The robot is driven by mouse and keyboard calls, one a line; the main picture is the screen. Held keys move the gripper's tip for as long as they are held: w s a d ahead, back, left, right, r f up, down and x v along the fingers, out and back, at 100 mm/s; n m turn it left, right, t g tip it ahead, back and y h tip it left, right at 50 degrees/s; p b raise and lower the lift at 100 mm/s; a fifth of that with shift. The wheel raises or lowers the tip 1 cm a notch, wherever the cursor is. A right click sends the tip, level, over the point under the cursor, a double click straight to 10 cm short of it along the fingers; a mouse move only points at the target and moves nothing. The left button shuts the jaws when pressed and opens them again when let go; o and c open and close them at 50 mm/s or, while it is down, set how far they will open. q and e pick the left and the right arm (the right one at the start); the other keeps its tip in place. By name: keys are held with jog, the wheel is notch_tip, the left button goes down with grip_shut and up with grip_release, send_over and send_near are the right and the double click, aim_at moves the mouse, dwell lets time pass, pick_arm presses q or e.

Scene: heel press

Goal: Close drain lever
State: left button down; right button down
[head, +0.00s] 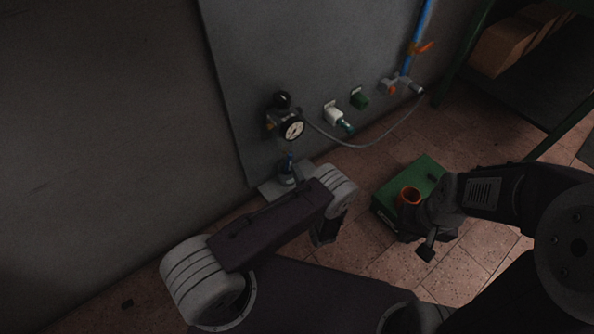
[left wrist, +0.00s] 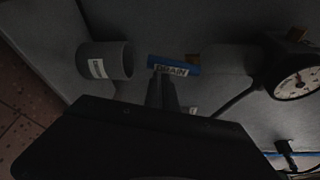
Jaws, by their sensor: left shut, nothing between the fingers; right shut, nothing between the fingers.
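The blue drain lever (left wrist: 172,66), labelled DRAIN, lies across the upper middle of the left wrist view. In the head view it is a small blue piece (head: 290,160) low on the grey wall panel, just beyond my left arm. My left gripper (left wrist: 162,78) is shut and empty, its fingertips at the lever's lower edge in the left wrist view. I cannot tell whether they touch it. In the head view my left arm partly hides the area below the lever. My right gripper (head: 427,247) is shut and empty, beside the green box, away from the lever.
A round gauge (head: 292,130) with a black knob sits above the lever. A grey cylinder (left wrist: 106,61) is left of it in the wrist view. A hose (head: 365,144) loops right to a blue pipe (head: 419,25). A green box (head: 431,167) with an orange cup (head: 409,194) stands on the tiles.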

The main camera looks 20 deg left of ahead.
pick_arm(q)
jog(key=m+p, duration=0.1)
jog(key=p, duration=0.1)
jog(key=s+a+m+g+p, duration=0.1)
jog(key=m+p, duration=0.1)
jog(key=r+m+g+p, duration=0.1)
jog(key=shift+s+a+r+p, duration=0.1)
jog(key=shift+s+a+p, duration=0.15)
jog(key=shift+s+p, duration=0.15)
jog(key=m+g+p, duration=0.1)
jog(key=s+r+m+y+p, duration=0.1)
jog(key=m, duration=0.1)
jog(key=a+m+g+p, duration=0.1)
jog(key=m, duration=0.1)
jog(key=shift+s+r+g, duration=0.2)
jog(key=shift+r+g, duration=0.05)
jog(key=shift+g, duration=0.05)
jog(key=shift+w+d+b, duration=0.3)
jog(key=shift+w+d, duration=0.15)
jog(key=shift+w, duration=0.2)
